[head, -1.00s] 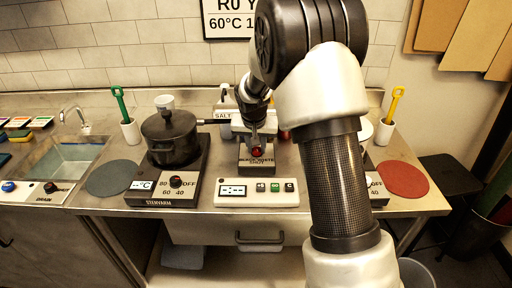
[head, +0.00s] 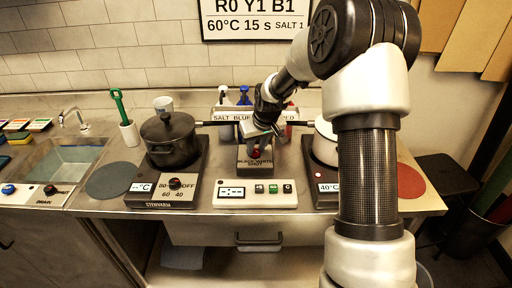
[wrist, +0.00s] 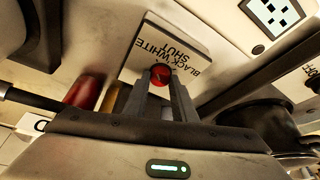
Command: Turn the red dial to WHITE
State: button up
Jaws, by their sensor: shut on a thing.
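The red dial (wrist: 161,75) sits on a small box (wrist: 190,50) whose panel reads BLACK, WHITE and SHUT. In the wrist view the dial lies between my gripper's two fingertips (wrist: 162,82), which are shut on it. In the head view my gripper (head: 257,150) reaches down to the dispenser box (head: 255,163), and the dial shows there as a small red spot (head: 256,154). I cannot make out which word the dial's mark faces.
A dark pot (head: 170,140) stands on the left hot plate, and a pale pot (head: 326,143) on the right one. A timer panel (head: 230,194) lies in front of the dispenser. Bottles (head: 243,95) stand behind it. A wall sign (head: 255,18) reads R0 Y1 B1.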

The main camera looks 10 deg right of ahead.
jog(key=o, duration=1)
jog(key=v, duration=1.7)
jog(key=shift+r+p, duration=0.2)
jog(key=shift+p, duration=0.1)
